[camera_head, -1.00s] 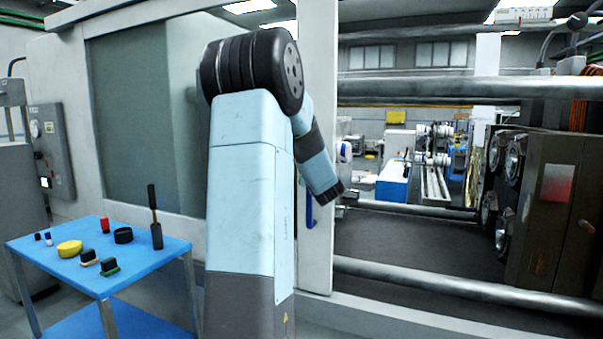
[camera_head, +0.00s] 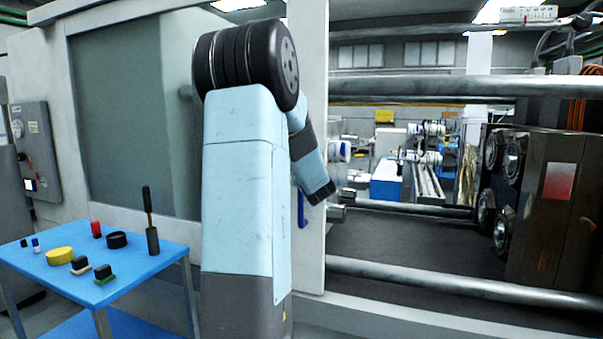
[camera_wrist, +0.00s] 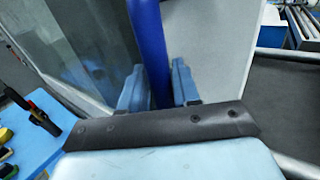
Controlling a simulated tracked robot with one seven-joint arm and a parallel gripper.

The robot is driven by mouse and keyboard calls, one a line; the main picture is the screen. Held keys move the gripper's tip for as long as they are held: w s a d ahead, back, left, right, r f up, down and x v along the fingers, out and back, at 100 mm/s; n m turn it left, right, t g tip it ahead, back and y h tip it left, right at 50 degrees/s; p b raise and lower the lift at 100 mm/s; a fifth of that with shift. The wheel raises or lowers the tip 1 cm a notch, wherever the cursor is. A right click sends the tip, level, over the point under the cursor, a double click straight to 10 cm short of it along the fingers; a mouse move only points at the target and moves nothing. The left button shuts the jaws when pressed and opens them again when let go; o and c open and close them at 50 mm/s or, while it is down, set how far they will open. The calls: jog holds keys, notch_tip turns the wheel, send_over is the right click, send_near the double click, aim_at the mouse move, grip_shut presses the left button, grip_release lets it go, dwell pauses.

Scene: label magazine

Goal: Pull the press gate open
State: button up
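The press gate (camera_head: 308,75) is a pale sliding panel with a large grey window, at the left and centre of the head view. Its right edge borders a wide opening into the press. The blue upright gate handle (camera_head: 301,208) shows just left of my wrist. In the wrist view the handle (camera_wrist: 152,50) runs between the two blue fingers of my gripper (camera_wrist: 160,86). The fingers sit close against both sides of it, and I see no clear gap. The fingertips are hidden from the head view by my arm.
A blue table (camera_head: 135,288) with several small objects, among them a yellow round piece (camera_head: 60,256) and a dark upright tool (camera_head: 151,225), stands at the lower left. Steel bars (camera_head: 450,284) cross the opening. A dark machine block (camera_head: 548,215) stands at the right.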

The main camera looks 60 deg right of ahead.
jog(key=shift+o, duration=1.1)
jog(key=shift+w+a, duration=0.1)
jog(key=shift+w, duration=0.05)
jog(key=v, duration=1.3)
jog(key=shift+s+a, duration=0.25)
jog(key=shift+s, duration=0.1)
